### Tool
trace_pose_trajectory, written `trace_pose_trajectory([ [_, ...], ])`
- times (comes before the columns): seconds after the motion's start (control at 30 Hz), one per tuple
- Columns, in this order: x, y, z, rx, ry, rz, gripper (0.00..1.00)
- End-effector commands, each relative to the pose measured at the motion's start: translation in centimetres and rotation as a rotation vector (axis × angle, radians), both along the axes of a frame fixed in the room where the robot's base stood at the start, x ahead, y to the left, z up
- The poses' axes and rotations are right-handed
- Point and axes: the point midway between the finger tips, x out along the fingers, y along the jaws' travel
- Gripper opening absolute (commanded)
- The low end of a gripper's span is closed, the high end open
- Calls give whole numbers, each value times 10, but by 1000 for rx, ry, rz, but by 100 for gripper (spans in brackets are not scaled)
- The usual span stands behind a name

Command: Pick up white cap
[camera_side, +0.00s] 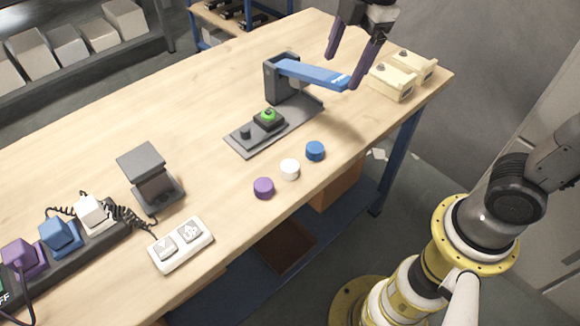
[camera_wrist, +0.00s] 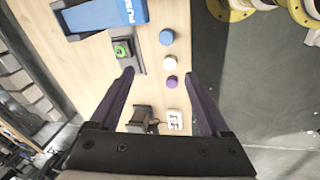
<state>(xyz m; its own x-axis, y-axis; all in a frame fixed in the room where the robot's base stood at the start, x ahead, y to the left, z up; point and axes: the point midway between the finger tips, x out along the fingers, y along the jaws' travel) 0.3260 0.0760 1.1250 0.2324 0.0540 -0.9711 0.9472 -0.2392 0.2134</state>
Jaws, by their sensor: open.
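The white cap (camera_side: 290,169) stands on the wooden table near its front edge, between a purple cap (camera_side: 264,188) and a blue cap (camera_side: 315,151). In the wrist view the white cap (camera_wrist: 170,63) lies in the same row, with the blue cap (camera_wrist: 167,37) above it and the purple cap (camera_wrist: 172,82) below it. My gripper (camera_side: 343,66) is open and empty, high above the table at the back right, well apart from the caps. In the wrist view its two dark purple fingers (camera_wrist: 163,88) are spread wide.
A grey stand with a blue arm (camera_side: 312,74) and a green button (camera_side: 267,116) is behind the caps. Cream boxes (camera_side: 392,82) sit at the right end. A white switch box (camera_side: 181,245), a dark grey block stand (camera_side: 150,178) and a plug strip (camera_side: 60,260) are at the left.

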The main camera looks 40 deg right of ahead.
Motion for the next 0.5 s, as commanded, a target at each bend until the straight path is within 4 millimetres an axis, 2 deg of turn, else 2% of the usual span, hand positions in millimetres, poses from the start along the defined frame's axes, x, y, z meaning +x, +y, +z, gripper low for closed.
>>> trace_pose_trajectory([
  [0.03,15,16,-13,-19,41,74,80],
  [0.1,30,35,-30,-39,84,152,80],
  [0.2,44,58,-55,-58,139,214,80],
  [0.33,48,78,-81,-76,194,255,80],
  [0.5,42,88,-101,-89,231,282,80],
])
